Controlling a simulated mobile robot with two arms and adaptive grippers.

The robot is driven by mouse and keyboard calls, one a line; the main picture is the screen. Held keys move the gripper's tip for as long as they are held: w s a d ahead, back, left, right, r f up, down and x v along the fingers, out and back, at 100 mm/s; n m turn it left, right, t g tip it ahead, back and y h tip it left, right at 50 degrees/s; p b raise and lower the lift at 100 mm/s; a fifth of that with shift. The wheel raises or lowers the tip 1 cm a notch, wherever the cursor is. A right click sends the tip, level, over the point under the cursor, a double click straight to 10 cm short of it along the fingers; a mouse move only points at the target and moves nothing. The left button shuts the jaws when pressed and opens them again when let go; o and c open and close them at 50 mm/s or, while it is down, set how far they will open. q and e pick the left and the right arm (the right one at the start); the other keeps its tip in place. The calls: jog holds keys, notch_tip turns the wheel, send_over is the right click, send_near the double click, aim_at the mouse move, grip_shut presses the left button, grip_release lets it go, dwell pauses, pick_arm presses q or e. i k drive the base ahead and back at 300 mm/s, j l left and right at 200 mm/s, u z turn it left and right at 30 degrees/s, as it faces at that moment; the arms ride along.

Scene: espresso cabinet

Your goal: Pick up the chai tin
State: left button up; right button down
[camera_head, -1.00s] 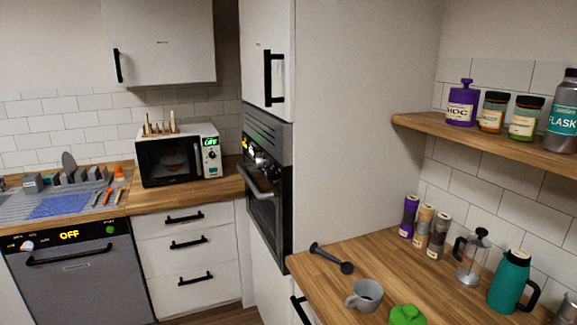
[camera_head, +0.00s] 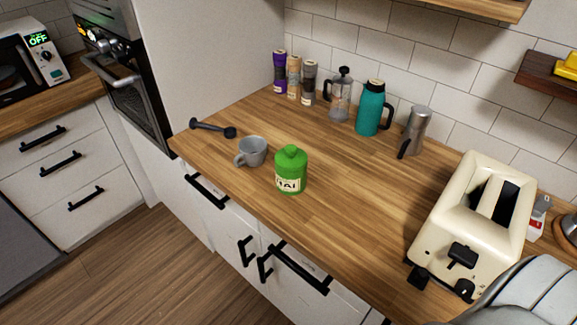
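The chai tin (camera_head: 291,171) is a green rounded container with a knobbed lid and a pale label on which "HAI" can be read. It stands upright on the wooden counter (camera_head: 350,190), near its front edge. A grey mug (camera_head: 251,152) stands just left of it, apart from it. Neither of my grippers is in view, and nothing is touching the tin.
A dark scoop-like tool (camera_head: 212,127) lies left of the mug. Several grinders, a french press (camera_head: 341,95), a teal jug (camera_head: 371,108) and a moka pot (camera_head: 414,132) stand along the wall. A cream toaster (camera_head: 470,225) is at right. Counter between tin and toaster is clear.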

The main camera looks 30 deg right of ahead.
aim_at(290, 183)
jog(key=j+z, duration=0.2)
jog(key=j, duration=0.3)
jog(key=k+j+z, duration=0.2)
jog(key=j, duration=0.3)
jog(key=j+z, duration=0.2)
jog(key=j, duration=0.3)
